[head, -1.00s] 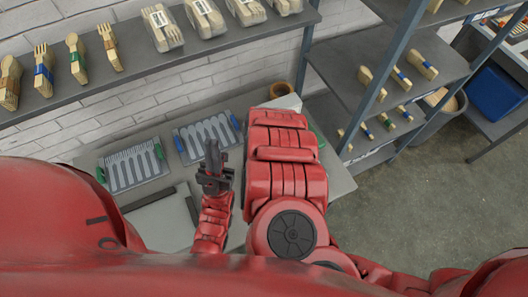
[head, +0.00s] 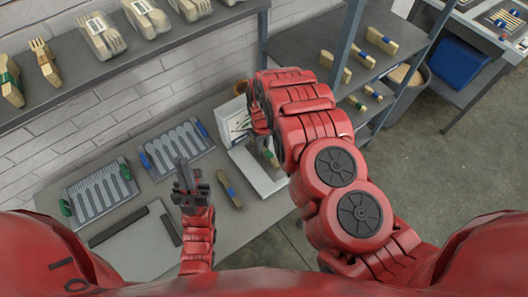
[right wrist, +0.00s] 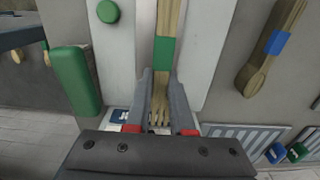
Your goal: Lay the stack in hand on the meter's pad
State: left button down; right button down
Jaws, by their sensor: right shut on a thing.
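The stack of wooden forks (right wrist: 160,112) with a green band is between the fingers of my right gripper (right wrist: 162,80), which is shut on it. Its tines point toward the wrist in the right wrist view. The white meter (head: 243,148) stands on the bench in the head view, under my right forearm. Its pale pad (right wrist: 207,45) lies beneath the stack in the right wrist view. I cannot tell whether the stack touches it. In the head view my right gripper is mostly hidden by my arm. My left gripper (head: 185,172) looks shut and empty above the bench.
A blue-banded wooden stack (head: 228,189) lies on the bench left of the meter. Two grey slotted trays, one left (head: 97,192) and one right (head: 177,149), lie further left. A wall shelf (head: 90,88) holds several bundles. A rack (head: 312,47) stands behind the meter.

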aim_at(264, 147)
jog(key=shift+w+r, duration=0.1)
jog(key=shift+w, duration=0.2)
jog(key=shift+d+f+p, duration=0.15)
jog(key=shift+f+p, duration=0.25)
jog(key=shift+p, duration=0.15)
jog(key=shift+s+f+p, duration=0.1)
jog(key=shift+f+p, duration=0.2)
jog(key=shift+f, duration=0.6)
jog(key=shift+f+p, duration=0.3)
jog(key=shift+f, duration=0.15)
jog(key=shift+f, duration=0.1)
